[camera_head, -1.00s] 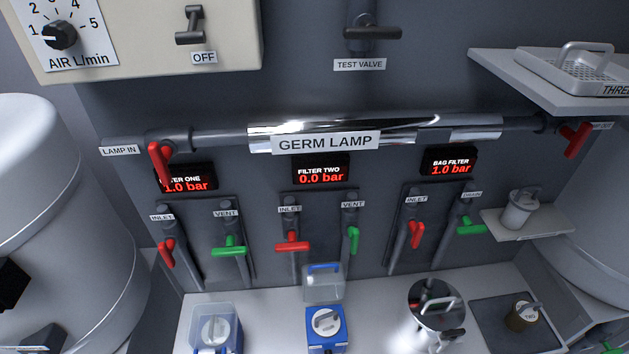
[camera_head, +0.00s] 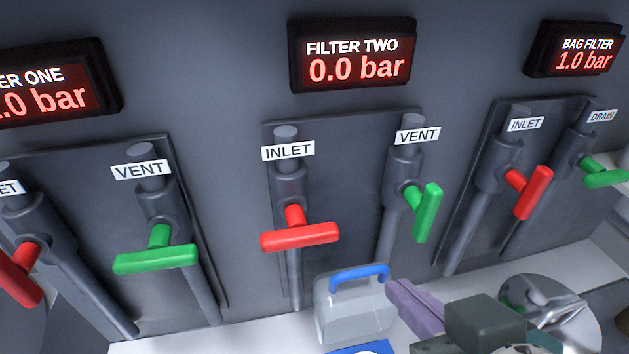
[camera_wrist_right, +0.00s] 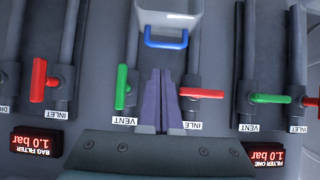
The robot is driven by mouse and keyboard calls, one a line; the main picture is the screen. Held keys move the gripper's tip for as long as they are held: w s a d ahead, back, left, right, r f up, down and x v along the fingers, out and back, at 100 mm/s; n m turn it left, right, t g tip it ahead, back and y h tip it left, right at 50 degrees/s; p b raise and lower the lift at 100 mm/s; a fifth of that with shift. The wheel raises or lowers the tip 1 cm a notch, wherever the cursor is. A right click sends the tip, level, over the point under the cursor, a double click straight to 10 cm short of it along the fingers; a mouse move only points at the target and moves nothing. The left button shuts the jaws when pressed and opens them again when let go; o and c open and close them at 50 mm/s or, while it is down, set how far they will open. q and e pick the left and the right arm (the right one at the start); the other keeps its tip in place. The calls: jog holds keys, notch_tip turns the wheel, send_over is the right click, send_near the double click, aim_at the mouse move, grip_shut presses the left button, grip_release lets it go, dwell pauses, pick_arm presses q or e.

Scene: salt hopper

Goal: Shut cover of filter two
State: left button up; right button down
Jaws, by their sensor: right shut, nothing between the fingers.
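The clear cover of filter two (camera_head: 352,312) stands raised behind its blue filter body (camera_head: 362,348), of which only the top edge shows. A blue handle (camera_head: 360,273) is on the cover's upper edge. The cover and handle also show at the top of the right wrist view (camera_wrist_right: 168,20). My right gripper (camera_head: 394,289) has purple fingers, shut and empty, just right of the cover. In the right wrist view the fingertips (camera_wrist_right: 161,72) lie below the blue handle with a gap in the picture. My left gripper is not in view.
The filter two display (camera_head: 352,55) reads 0.0 bar. Its red inlet handle (camera_head: 299,236) lies crosswise and its green vent handle (camera_head: 428,212) points along the pipe, both close above the cover. The shiny bag filter lid (camera_head: 548,305) is partly hidden behind my right arm.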

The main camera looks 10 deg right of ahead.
aim_at(368, 270)
jog(key=b+x, duration=0.1)
jog(key=x, duration=0.9)
jog(key=shift+a, duration=0.1)
jog(key=shift+f, duration=0.1)
